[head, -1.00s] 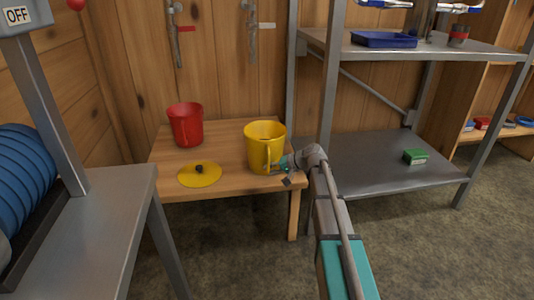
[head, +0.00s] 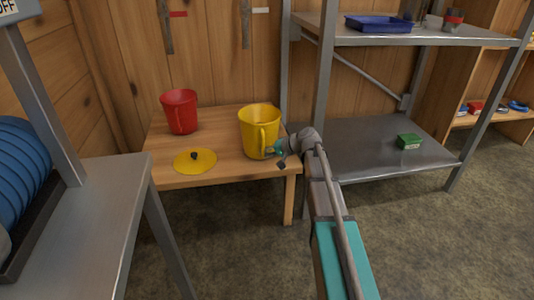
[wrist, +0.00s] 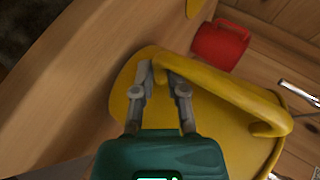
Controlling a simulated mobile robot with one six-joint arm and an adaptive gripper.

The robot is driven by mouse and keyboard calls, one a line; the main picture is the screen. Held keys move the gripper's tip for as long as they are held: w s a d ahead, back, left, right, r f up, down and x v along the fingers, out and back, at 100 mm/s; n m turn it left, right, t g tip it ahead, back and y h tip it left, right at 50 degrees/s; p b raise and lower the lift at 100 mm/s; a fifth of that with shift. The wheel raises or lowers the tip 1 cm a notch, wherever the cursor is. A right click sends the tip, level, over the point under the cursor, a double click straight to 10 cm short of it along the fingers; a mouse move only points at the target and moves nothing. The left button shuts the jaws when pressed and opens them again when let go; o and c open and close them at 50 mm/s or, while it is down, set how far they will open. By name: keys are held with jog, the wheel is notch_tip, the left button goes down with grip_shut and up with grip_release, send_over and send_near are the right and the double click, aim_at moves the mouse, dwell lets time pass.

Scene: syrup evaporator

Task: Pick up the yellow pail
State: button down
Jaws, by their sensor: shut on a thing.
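The yellow pail (head: 252,135) is upright at the right end of the low wooden table (head: 225,171). Its handle faces the front right. My gripper (head: 276,150) reaches in from the right and is shut on that handle. In the wrist view, my gripper's fingers (wrist: 158,72) are at one end of the curved yellow handle (wrist: 225,90), with the pail's wall (wrist: 220,137) beside it. I cannot tell whether the pail's base touches the table.
A red pail (head: 180,113) and a yellow lid (head: 195,161) with a dark knob are left of the yellow pail. A metal shelf (head: 375,153) with a green box (head: 409,141) stands close on the right. A grey bench (head: 85,225) is at the front left.

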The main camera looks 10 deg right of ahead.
notch_tip(320, 180, up, 2)
jog(key=shift+p, duration=0.7)
jog(key=s+d+r+p, duration=0.8)
jog(key=s+r+p, duration=0.2)
jog(key=s, duration=0.1)
jog(key=shift+d, duration=0.25)
jog(key=shift+r, duration=0.15)
